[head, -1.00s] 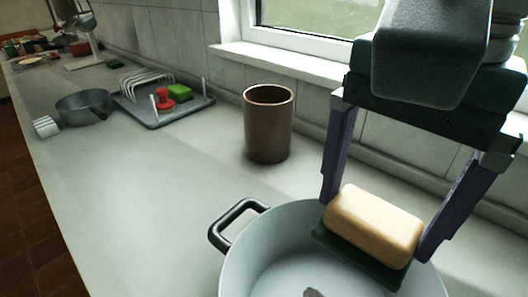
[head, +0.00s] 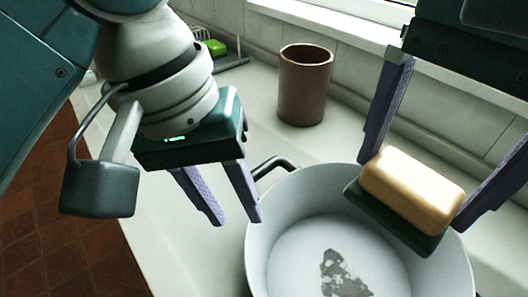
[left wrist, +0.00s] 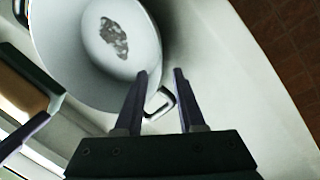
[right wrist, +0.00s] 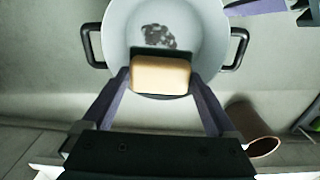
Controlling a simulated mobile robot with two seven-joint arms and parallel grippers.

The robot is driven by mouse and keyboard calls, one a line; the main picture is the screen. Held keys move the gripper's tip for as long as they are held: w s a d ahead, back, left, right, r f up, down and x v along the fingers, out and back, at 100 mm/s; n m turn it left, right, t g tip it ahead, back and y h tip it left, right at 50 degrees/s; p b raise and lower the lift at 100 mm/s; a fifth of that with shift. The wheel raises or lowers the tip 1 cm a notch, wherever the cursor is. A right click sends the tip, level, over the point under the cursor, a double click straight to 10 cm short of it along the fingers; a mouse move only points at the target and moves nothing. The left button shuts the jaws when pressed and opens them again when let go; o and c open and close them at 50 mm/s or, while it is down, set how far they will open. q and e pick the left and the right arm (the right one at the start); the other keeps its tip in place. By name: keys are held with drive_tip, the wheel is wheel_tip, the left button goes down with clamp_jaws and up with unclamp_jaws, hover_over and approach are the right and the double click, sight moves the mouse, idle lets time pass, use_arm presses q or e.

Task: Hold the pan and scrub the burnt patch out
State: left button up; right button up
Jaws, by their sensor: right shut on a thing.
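The pan (head: 290,235) is pale grey inside, with two dark loop handles. A dark, ragged burnt patch (head: 340,272) lies on its floor; it also shows in the right wrist view (right wrist: 160,37). My right gripper (head: 417,190) is shut on a sponge (head: 415,188) with a cream block and a dark green pad. The sponge is over the pan's far right side, off the patch; contact with the pan cannot be told. My left gripper (head: 238,220) is open and empty beside the pan. In the left wrist view the near handle (left wrist: 160,102) shows between its fingers.
A brown cylindrical crock (head: 305,85) stands on the counter behind the pan, near the tiled wall and window. A drying tray (head: 235,62) with a green item (head: 215,47) is partly hidden behind my left arm. The counter to the left of the pan is clear.

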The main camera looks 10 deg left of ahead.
sight(257, 250)
use_arm(q)
drive_tip(key=x, duration=1.1)
drive_tip(key=shift+s, duration=0.1)
drive_tip(key=shift+a, duration=0.1)
clamp_jaws()
idle(1.0)
